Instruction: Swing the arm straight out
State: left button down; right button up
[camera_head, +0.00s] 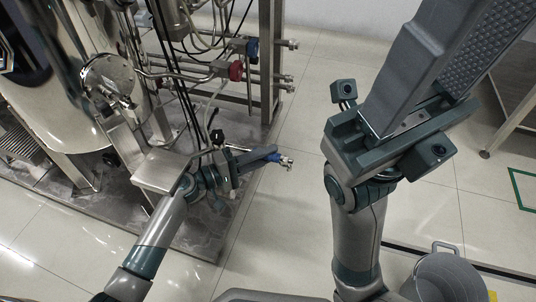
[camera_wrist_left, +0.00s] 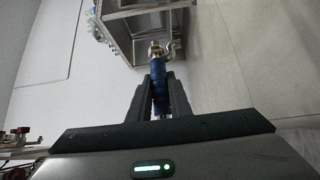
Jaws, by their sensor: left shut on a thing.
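My left gripper (camera_head: 262,157) reaches in from the lower left in the head view. It is shut on a blue handle-like part (camera_head: 273,157) with a shiny metal fitting at its end, beyond the fingertips. In the left wrist view the blue part (camera_wrist_left: 157,82) sits between the two dark fingers, and its metal fitting (camera_wrist_left: 157,48) points away from me. My right gripper (camera_head: 445,65) is large and close at the upper right of the head view. Its tips run out of the frame, and I cannot tell its opening.
A metal skid (camera_head: 265,60) with pipes, cables, a red valve (camera_head: 236,70) and another blue valve (camera_head: 252,48) stands on the left. A metal table (camera_head: 515,115) edges in at right. Pale floor lies between.

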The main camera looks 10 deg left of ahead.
pick_arm(q)
jog(key=c, duration=1.6)
grip_release()
